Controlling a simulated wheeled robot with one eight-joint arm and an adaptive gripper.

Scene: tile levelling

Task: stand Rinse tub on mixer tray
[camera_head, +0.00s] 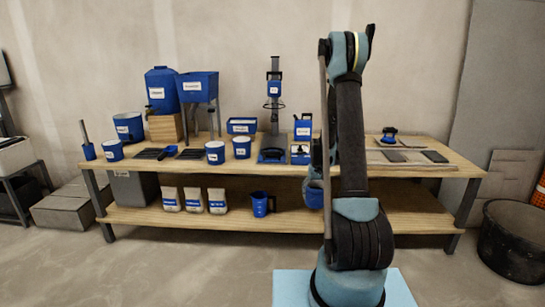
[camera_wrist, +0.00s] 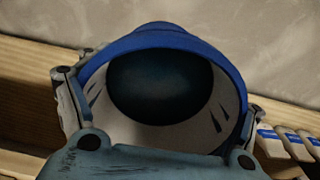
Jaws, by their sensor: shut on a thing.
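My gripper (camera_wrist: 155,95) is shut on a round blue tub with a pale inside, taken to be the Rinse tub (camera_wrist: 160,40). The fingers lie on its left and right sides, and its open mouth faces the wrist camera. In the head view the tub (camera_head: 314,194) shows as a blue patch beside my arm, in front of the bench; my arm hides most of it and the gripper.
The wooden bench (camera_head: 400,170) holds blue buckets (camera_head: 215,153), a tank (camera_head: 161,90) and a hopper (camera_head: 198,87). A small box (camera_head: 300,153) stands right of the mixer base. The lower shelf (camera_head: 150,218) holds bags (camera_head: 193,199) and a blue jug (camera_head: 260,204).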

